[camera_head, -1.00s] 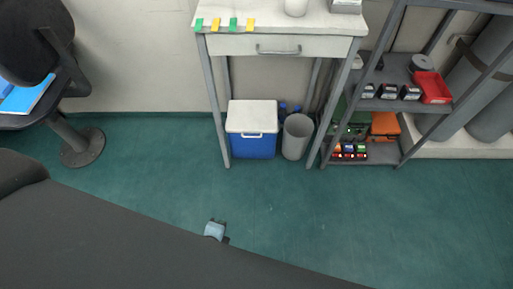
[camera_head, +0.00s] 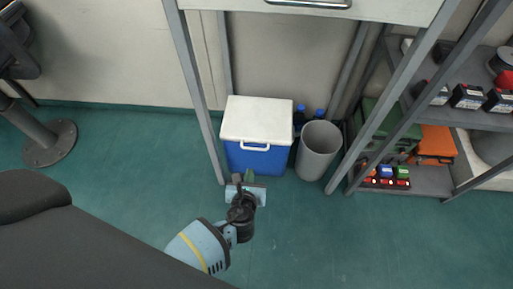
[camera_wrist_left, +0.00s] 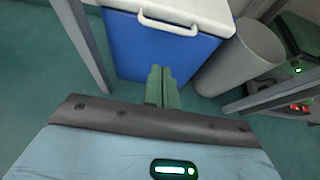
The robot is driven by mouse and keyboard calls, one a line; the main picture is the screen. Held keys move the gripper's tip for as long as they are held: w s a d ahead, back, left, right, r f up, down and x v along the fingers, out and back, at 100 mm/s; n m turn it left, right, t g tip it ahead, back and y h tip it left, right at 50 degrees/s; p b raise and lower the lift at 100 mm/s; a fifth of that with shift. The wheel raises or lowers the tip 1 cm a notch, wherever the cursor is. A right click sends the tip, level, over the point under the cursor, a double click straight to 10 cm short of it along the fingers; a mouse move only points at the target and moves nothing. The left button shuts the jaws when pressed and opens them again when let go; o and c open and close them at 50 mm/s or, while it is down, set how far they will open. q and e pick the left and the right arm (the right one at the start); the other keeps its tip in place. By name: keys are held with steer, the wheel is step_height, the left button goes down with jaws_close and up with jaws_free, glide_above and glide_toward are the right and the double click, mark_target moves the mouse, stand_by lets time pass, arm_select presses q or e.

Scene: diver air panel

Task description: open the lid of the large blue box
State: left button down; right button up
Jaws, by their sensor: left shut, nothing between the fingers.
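The large blue box (camera_head: 256,158) stands on the floor under the table, with a white lid (camera_head: 258,119) lying shut on it. A white handle (camera_head: 255,147) is at the front edge of the lid. My left gripper (camera_head: 249,176) is just in front of the box, low near its front face. In the left wrist view its green fingers (camera_wrist_left: 162,84) are together and empty, pointing at the blue front (camera_wrist_left: 150,48) below the handle (camera_wrist_left: 168,23). Whether they touch the box I cannot tell. My right gripper is not in view.
A grey bin (camera_head: 318,150) stands close to the right of the box, with blue bottles (camera_head: 300,116) behind. Table legs (camera_head: 197,90) rise on both sides, and the drawer table is above. A shelf (camera_head: 430,178) is at right. The floor in front is clear.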

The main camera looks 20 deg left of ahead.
arm_select(q)
steer(key=b+x, duration=0.2)
steer(key=x, duration=0.1)
steer(key=b+x, duration=0.2)
steer(key=x, duration=0.2)
steer(key=f+b+x, duration=0.1)
steer(key=b+x, duration=0.1)
steer(key=x, duration=0.1)
steer(key=shift+f, duration=0.2)
steer(key=r+p, duration=0.1)
steer(key=r, duration=0.3)
steer(key=shift+s, duration=0.2)
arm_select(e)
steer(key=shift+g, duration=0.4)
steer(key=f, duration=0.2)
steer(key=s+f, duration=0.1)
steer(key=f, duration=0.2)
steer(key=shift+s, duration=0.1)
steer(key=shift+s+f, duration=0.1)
arm_select(q)
steer(key=shift+r, duration=0.1)
